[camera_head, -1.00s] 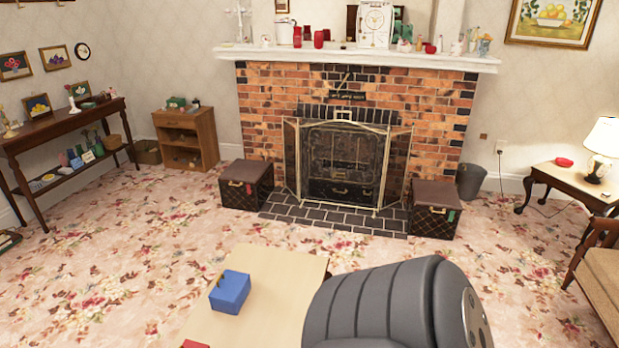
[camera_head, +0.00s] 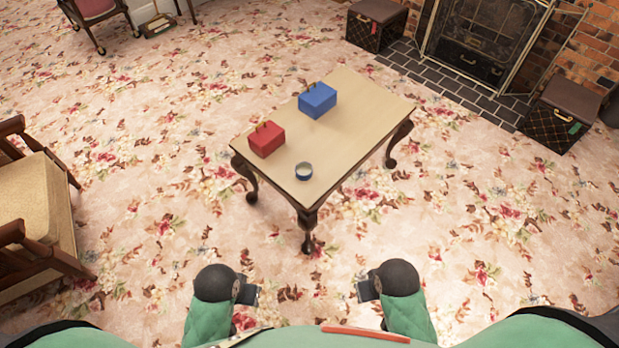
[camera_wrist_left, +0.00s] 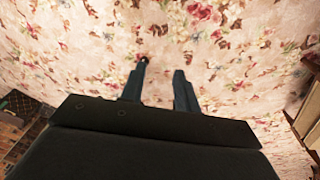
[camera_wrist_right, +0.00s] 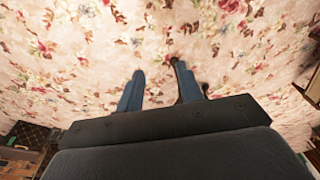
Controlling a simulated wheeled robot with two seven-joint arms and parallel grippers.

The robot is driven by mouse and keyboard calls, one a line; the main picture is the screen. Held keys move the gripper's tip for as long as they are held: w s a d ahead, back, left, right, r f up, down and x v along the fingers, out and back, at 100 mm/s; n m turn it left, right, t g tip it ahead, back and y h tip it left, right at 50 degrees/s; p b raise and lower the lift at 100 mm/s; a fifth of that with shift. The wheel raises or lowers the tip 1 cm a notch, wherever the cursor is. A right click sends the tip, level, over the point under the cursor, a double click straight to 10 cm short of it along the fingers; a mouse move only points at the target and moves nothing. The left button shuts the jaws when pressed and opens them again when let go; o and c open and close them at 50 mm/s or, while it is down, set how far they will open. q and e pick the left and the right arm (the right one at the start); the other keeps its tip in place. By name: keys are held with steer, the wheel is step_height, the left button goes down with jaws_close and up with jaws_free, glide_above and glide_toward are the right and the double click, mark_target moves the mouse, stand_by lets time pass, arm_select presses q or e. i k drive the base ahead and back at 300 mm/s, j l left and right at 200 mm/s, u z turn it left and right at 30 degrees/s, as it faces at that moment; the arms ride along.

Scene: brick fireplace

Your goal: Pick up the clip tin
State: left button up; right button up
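My left gripper (camera_head: 250,294) and my right gripper (camera_head: 366,291) are in front of the table in the head view, both well short of the tin. In the left wrist view the left fingers (camera_wrist_left: 160,82) are apart with only carpet beyond them. In the right wrist view the right fingers (camera_wrist_right: 160,85) are apart and empty too. The tin shows in neither wrist view.
A red box (camera_head: 267,140) and a blue box (camera_head: 318,101) sit on the table behind the tin. A wooden armchair (camera_head: 40,205) is at the left. Dark chests (camera_head: 376,24) flank the fireplace at the back right. Open carpet surrounds the table.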

mark_target(304, 170)
steer(key=i+l+u, duration=0.3)
steer(key=l, duration=0.6)
steer(key=i+l+u, duration=0.1)
steer(key=l+u, duration=0.25)
steer(key=l, duration=0.6)
steer(key=l+u, duration=0.3)
steer(key=l, duration=0.65)
